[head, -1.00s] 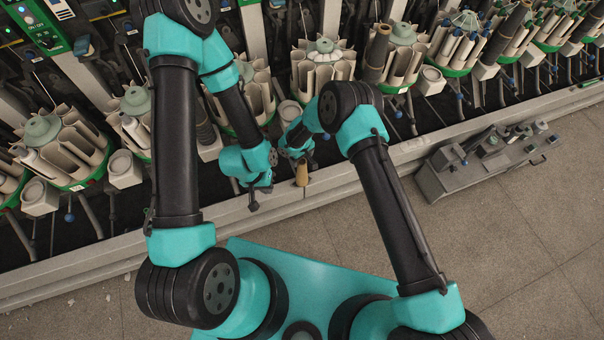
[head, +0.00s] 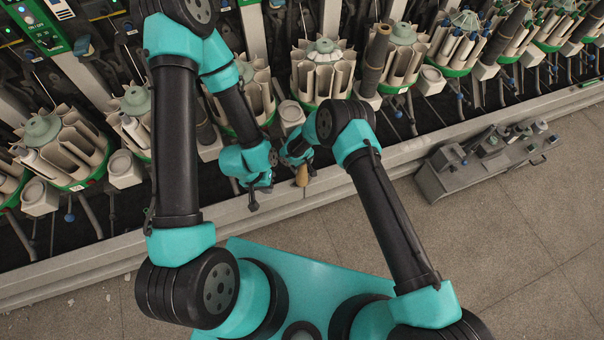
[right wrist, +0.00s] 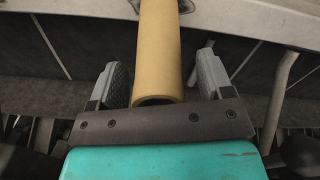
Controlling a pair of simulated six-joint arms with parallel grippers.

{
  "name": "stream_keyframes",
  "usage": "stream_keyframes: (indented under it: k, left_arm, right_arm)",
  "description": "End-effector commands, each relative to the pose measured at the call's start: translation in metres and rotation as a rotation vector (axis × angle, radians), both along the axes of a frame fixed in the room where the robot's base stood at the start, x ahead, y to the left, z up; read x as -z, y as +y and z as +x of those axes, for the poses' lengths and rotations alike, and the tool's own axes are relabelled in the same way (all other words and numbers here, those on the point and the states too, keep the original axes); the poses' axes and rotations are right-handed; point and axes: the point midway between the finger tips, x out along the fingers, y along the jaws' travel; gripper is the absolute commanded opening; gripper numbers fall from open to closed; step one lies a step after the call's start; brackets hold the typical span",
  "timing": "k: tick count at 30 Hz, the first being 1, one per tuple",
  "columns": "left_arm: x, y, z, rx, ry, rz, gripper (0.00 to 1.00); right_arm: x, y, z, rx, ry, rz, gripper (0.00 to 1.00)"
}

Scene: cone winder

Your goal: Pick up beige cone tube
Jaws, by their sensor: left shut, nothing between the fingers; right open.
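The beige cone tube (head: 302,176) stands out near the machine's front ledge in the head view, partly hidden by my right gripper. In the right wrist view the tube (right wrist: 159,50) runs between the two open fingers of my right gripper (right wrist: 162,88), with a gap on each side. Its near open end lies close to the gripper's palm. In the head view my right gripper (head: 300,163) is at the tube's upper end. My left gripper (head: 253,200) is shut and empty, lower and to the left of the tube, apart from it.
The winder's front ledge (head: 400,157) runs along below both grippers. Round magazines of cone tubes (head: 323,70) stand in a row behind. A grey metal unit (head: 485,160) is on the floor side at the right. The tiled floor (head: 520,240) is open.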

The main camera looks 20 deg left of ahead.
Motion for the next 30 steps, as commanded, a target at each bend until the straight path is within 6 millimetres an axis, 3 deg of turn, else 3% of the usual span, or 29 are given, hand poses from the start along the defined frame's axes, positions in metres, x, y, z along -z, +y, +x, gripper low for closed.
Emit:
stream_keyframes:
  k: [2,21,30]
  left_arm:
    - [0.0000,0.0000,0.0000,0.000,0.000,0.000,0.00]
    - [0.0000,0.0000,0.0000,0.000,0.000,0.000,0.00]
    - [0.0000,0.0000,0.0000,0.000,0.000,0.000,0.00]
  right_arm:
    - [-0.0001,0.0000,0.0000,0.000,0.000,0.000,0.73]
    - [-0.0002,0.0000,0.0000,0.000,0.000,0.000,0.14]
    - [-0.0022,0.0001,0.0001,0.000,0.000,0.000,0.14]
